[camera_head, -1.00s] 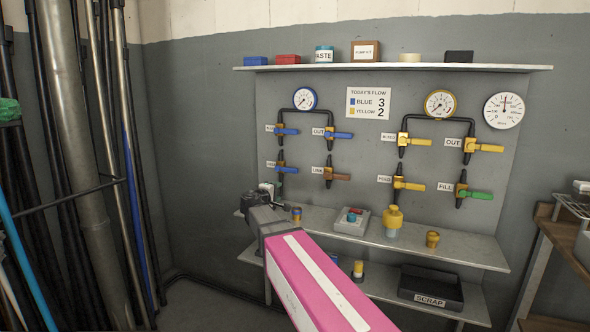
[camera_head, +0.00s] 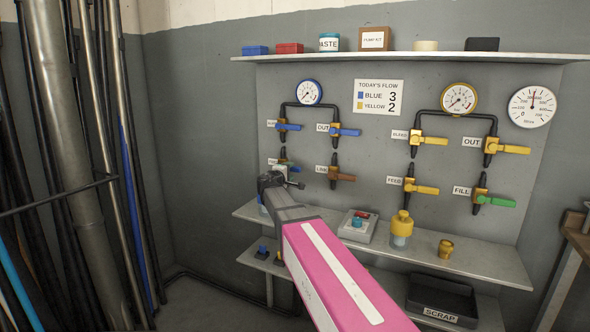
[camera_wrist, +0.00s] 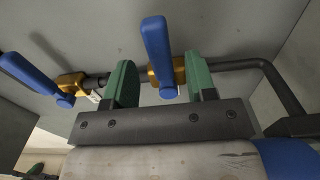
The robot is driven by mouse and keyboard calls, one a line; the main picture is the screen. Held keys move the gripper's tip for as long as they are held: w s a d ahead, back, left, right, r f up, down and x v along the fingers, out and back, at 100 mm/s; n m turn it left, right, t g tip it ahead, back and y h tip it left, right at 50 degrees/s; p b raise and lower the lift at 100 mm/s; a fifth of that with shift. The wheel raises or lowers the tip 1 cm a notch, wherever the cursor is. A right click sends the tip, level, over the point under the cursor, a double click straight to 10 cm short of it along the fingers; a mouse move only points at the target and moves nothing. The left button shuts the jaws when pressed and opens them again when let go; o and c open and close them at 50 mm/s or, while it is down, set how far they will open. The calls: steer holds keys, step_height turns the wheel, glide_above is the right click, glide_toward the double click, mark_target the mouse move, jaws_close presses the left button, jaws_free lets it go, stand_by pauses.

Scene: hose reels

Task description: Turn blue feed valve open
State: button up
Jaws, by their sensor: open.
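The blue feed valve is the lower left valve on the grey panel. Its blue handle (camera_head: 292,168) is partly hidden behind my gripper (camera_head: 287,170) in the head view, and its label is mostly covered. In the wrist view a blue handle (camera_wrist: 157,48) on a brass body (camera_wrist: 167,72) stands between the two green fingers of my gripper (camera_wrist: 161,80). The fingers are open, one on each side of the handle, with gaps visible. I cannot tell from the wrist view alone which blue valve this is.
Another blue handle (camera_wrist: 30,75) lies left in the wrist view. The out valve (camera_head: 344,131) and a brown-handled line valve (camera_head: 341,177) are close by. A shelf (camera_head: 470,257) with a button box (camera_head: 357,226) runs below. Poles (camera_head: 85,150) stand at the left.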

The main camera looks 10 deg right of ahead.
mark_target(292, 169)
steer(key=x, duration=0.5)
steer(key=shift+w+d, duration=0.25)
steer(key=shift+w, duration=0.05)
jaws_close()
